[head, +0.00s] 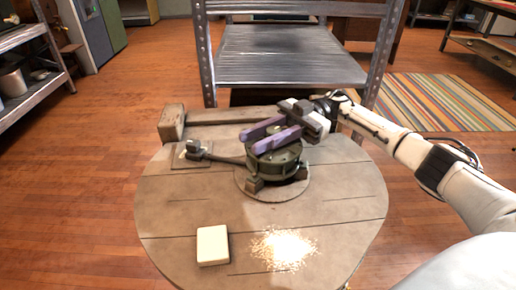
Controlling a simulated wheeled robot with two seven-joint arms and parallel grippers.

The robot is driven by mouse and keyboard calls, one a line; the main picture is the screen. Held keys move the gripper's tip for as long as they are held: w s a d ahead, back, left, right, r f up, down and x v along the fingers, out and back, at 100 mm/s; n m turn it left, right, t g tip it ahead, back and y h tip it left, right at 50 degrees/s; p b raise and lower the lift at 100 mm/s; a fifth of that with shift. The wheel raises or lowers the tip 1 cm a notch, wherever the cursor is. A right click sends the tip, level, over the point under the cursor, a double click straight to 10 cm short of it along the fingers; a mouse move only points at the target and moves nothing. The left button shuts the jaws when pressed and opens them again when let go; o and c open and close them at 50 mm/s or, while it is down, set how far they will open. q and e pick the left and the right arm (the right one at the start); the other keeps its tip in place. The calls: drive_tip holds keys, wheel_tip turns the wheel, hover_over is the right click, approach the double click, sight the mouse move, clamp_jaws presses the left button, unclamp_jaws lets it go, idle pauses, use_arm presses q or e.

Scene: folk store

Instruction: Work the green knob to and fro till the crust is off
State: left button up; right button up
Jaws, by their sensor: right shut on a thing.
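A dark green, drum-like round knob (276,165) sits on a round pale base plate (272,194) on the grey tabletop. A dark lever (222,158) runs from it to the left and ends in a small block (194,150) over a thin square plate. My right gripper (254,140), with purple fingers, comes in from the right and is shut on the green knob from above. The fingers hide part of the knob's top. I cannot make out a crust on the knob. My left gripper is not in view.
A cream block (212,245) and a patch of pale crumbs (285,248) lie on the front of the rounded table (165,225). A wooden bar (172,122) lies along its back edge. A metal shelf (290,68) stands close behind.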

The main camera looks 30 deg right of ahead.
drive_tip(key=shift+s+f+n+g+b, duration=0.15)
drive_tip(key=shift+n+g+b, duration=0.3)
drive_tip(key=shift+g, duration=0.35)
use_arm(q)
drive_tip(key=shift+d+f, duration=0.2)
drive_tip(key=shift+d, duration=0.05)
use_arm(e)
drive_tip(key=shift+s+g, duration=0.15)
drive_tip(key=shift+g, duration=0.15)
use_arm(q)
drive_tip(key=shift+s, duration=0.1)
use_arm(e)
drive_tip(key=o, duration=1.1)
drive_tip(key=shift+c, duration=0.2)
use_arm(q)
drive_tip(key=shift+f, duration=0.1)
